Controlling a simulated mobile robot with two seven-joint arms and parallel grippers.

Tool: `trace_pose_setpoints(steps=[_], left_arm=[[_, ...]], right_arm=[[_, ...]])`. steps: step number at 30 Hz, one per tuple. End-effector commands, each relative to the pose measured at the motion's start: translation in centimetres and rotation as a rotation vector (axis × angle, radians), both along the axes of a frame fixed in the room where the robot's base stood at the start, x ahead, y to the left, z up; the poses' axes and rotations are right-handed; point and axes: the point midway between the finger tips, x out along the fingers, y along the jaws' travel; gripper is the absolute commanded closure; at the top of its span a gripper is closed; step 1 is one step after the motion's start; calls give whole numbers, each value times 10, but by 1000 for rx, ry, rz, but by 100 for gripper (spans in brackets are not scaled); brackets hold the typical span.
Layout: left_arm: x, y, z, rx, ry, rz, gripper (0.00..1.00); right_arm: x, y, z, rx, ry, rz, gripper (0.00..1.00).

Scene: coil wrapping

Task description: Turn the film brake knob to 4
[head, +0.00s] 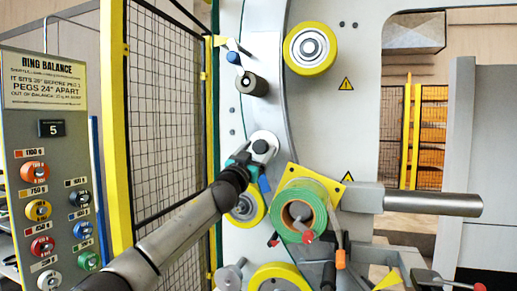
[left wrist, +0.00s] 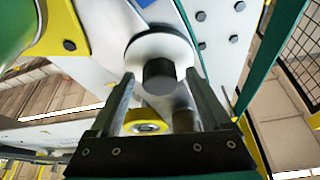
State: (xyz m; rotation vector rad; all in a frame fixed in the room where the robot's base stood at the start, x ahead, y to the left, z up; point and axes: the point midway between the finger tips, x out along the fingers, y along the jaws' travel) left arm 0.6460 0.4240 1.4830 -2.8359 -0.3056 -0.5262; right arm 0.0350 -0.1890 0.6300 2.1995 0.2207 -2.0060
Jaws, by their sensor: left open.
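The knob is a short black cylinder (left wrist: 159,74) in the middle of a round white disc (left wrist: 178,46) in the left wrist view. In the head view the white disc (head: 267,137) sits on the grey machine face, above and left of the green roll. My left gripper (head: 250,156) reaches it from the lower left. In the left wrist view the left gripper (left wrist: 160,84) is open, with one finger on each side of the black knob. I see gaps between the fingers and the knob. No numbers can be read on the disc. My right gripper is out of view.
A green film roll (head: 285,222) on a yellow plate is close right of my left gripper. Yellow rollers (head: 311,49) are above and below. A ring balance panel (head: 44,132) with coloured knobs and a display reading 5 stands left, before a mesh fence (head: 160,100).

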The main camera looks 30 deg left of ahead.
Motion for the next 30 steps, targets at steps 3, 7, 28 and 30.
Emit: trace_pose_setpoints(steps=[3,7,28,30], left_arm=[[1,0,1,-1,0,0,19],[1,0,0,-1,0,0,19],[1,0,0,-1,0,0,89],[1,0,0,-1,0,0,97]], right_arm=[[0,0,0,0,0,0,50],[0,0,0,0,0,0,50],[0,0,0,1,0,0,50],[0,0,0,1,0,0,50]])
